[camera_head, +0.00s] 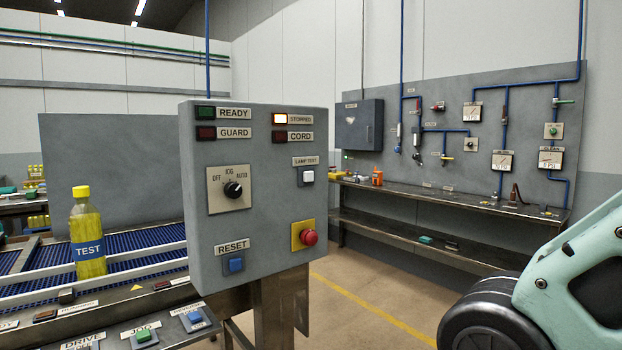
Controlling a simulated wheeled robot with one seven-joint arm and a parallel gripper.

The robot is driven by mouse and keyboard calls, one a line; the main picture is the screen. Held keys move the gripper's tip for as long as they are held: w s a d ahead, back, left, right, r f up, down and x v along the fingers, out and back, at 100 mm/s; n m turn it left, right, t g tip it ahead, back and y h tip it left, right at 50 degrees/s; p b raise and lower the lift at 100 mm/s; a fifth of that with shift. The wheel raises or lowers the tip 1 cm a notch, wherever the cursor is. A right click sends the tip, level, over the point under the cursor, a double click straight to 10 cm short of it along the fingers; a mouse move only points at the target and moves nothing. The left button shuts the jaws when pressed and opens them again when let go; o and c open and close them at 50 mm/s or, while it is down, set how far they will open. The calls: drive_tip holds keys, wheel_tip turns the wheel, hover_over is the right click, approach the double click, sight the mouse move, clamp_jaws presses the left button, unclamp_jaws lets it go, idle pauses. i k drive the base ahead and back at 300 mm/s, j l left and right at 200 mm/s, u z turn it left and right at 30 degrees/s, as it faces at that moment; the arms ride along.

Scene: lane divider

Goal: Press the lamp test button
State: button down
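The lamp test button (307,175) is a small white square button on the right side of a grey control box, under a "LAMP TEST" label (305,161). The READY lamp (205,113), GUARD lamp (206,133) and CORD lamp (279,135) look dark. Part of my arm, pale green and black, shows at the lower right, apart from the box. My gripper is outside the view.
Below the button are a red stop button (309,237) on yellow and a blue RESET button (236,264). A mode knob (233,190) is to its left. Floor right of the box is clear; a bench (420,200) stands behind.

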sight(308, 176)
drive_tip(key=i+j, duration=0.2)
drive_tip(key=j, duration=0.2)
drive_tip(key=i+j, duration=0.2)
drive_tip(key=j, duration=0.2)
drive_tip(key=i+j, duration=0.2)
drive_tip(key=j, duration=0.2)
drive_tip(key=i+j, duration=0.2)
drive_tip(key=j, duration=0.2)
drive_tip(key=i+j+z, duration=0.2)
drive_tip(key=k+z, duration=0.1)
drive_tip(key=z, duration=0.9)
